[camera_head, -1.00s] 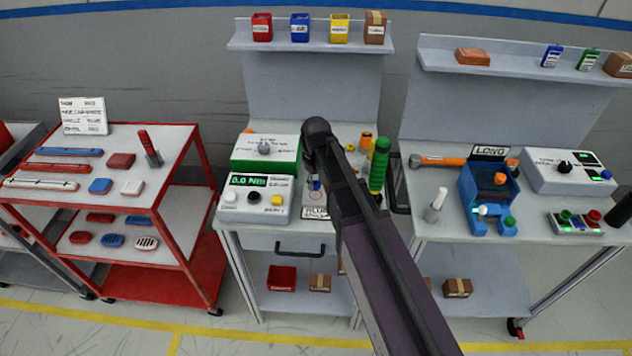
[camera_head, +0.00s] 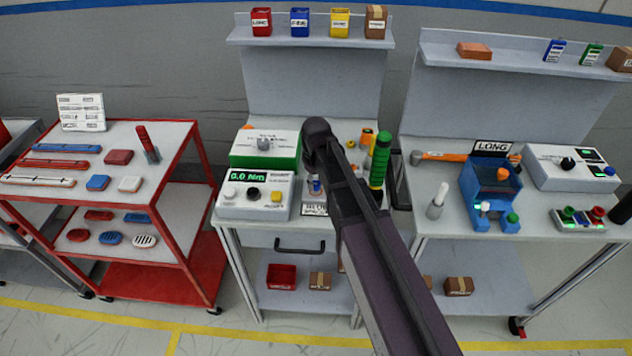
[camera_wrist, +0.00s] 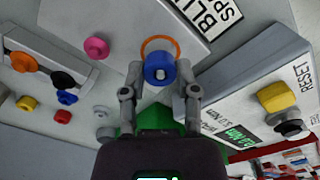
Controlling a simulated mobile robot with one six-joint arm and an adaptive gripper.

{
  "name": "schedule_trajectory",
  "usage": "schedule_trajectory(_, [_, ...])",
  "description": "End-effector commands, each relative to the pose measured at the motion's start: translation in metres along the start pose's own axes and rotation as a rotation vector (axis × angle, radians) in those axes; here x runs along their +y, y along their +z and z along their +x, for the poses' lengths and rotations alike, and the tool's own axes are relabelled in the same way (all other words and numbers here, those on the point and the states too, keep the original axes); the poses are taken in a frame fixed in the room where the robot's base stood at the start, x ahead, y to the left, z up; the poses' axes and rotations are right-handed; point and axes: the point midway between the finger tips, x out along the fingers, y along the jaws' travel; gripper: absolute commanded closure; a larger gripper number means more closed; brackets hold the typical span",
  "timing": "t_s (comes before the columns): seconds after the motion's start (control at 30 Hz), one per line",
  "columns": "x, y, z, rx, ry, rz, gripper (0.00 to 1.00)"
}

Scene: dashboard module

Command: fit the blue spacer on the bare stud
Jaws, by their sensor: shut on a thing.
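In the wrist view the blue spacer (camera_wrist: 153,64) sits between the fingertips of my gripper (camera_wrist: 160,76), which is shut on it. A pale round spot shows in the spacer's middle; I cannot tell whether it is a stud end or the bore. An orange ring outline (camera_wrist: 172,43) shows on the pale surface just behind the spacer. No bare stud can be made out clearly. In the head view my arm hides most of the gripper, and a small blue patch (camera_head: 314,187) shows beside it on the middle bench.
A white box with a digital readout (camera_head: 254,196) stands left of my gripper. A green-topped bottle-like item (camera_head: 380,160) stands close on the right. In the wrist view a lettered placard (camera_wrist: 222,15) lies near the spacer, and several coloured knobs (camera_wrist: 97,48) are at left.

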Motion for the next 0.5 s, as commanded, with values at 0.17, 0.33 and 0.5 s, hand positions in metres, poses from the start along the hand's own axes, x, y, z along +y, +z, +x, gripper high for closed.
schedule_trajectory(0.17, [0.0,0.0,0.0041,0.0,0.0,0.0,0.79])
schedule_trajectory(0.33, [0.0,0.0,0.0071,0.0,0.0,0.0,0.79])
schedule_trajectory(0.5, [0.0,0.0,0.0101,0.0,0.0,0.0,0.79])
